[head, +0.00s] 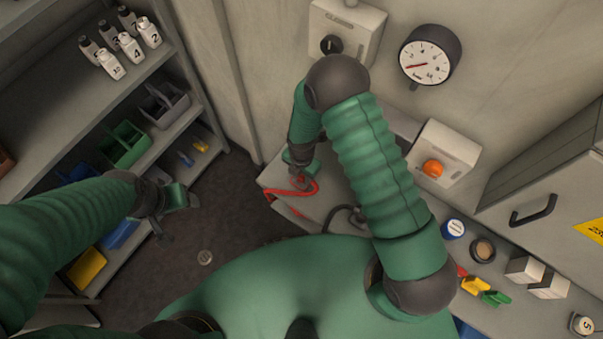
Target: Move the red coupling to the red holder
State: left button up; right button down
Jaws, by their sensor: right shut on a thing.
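My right gripper (300,181) is at the left end of the grey bench (335,190), low over its top. It is shut on a red piece (292,192), which appears to be the red coupling, with a red curved length showing beside the jaws. The jaws hide part of it. A small red piece (462,271) shows at the right of my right arm, beside yellow and green ones; I cannot tell whether it is the red holder. My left gripper (178,215) is empty, with its fingers apart, in front of the shelves at the left.
Shelves (85,125) with bottles and coloured bins stand at the left. A gauge (429,55) and an orange-button box (442,155) are on the wall. A blue-labelled tin (453,229), a round pot (482,250) and white boxes (525,270) crowd the bench's right part.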

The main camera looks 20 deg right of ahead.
jog(key=shift+f+b, duration=0.3)
jog(key=c, duration=0.8)
grip_release()
jog(key=shift+r, duration=0.1)
